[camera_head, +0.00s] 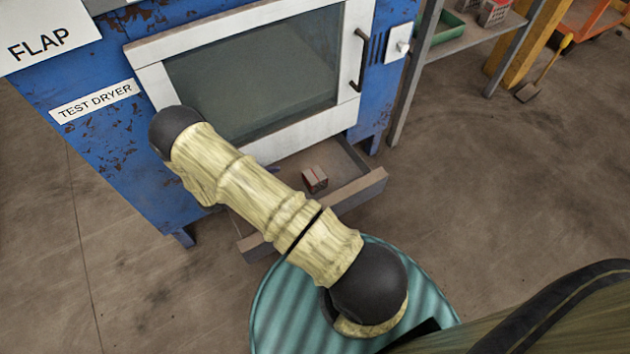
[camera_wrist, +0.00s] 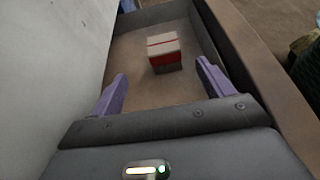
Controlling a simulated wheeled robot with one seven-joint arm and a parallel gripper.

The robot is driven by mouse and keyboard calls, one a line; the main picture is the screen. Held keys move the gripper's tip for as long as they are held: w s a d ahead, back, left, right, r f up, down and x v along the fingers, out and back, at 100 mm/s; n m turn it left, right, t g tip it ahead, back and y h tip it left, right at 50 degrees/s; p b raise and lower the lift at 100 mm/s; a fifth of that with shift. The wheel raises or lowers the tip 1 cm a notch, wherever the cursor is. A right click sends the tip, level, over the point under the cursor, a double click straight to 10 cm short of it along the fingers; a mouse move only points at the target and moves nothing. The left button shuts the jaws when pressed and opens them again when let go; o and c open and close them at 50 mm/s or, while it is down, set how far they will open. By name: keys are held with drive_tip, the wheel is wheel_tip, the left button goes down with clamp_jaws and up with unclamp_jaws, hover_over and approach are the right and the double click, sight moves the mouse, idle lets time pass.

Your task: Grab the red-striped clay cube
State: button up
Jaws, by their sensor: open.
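The red-striped clay cube (camera_wrist: 164,54) lies on the floor of an open drawer (camera_wrist: 188,88) in the wrist view. It has a pale top with a red stripe and a red band on its front face. In the head view the cube (camera_head: 314,179) sits inside the drawer (camera_head: 362,190) below the dryer door. My gripper (camera_wrist: 160,82) is open, with its two purple fingers apart. The cube is beyond the fingertips, roughly between them, and not held. In the head view my arm hides most of the gripper and the left part of the drawer.
The blue dryer (camera_head: 120,150) with its white-framed glass door (camera_head: 250,80) stands above the drawer; the door looks closed. In the wrist view a pale wall (camera_wrist: 50,60) rises close on the left. A metal shelf (camera_head: 470,35) stands at the right. Open floor (camera_head: 520,180) lies right of the drawer.

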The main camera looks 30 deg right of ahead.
sight(314, 175)
drive_tip(key=b+x, duration=0.4)
drive_tip(key=x, duration=0.5)
drive_tip(key=shift+f, duration=0.25)
drive_tip(key=shift+d, duration=0.4)
drive_tip(key=shift+d+f+b, duration=0.2)
drive_tip(key=shift+d+b, duration=0.25)
drive_tip(key=shift+b, duration=0.15)
drive_tip(key=b+x, duration=0.1)
drive_tip(key=x, duration=0.1)
drive_tip(key=b+x, duration=0.2)
drive_tip(key=shift+s+d, duration=0.1)
drive_tip(key=shift+s, duration=0.15)
drive_tip(key=shift+r, duration=0.15)
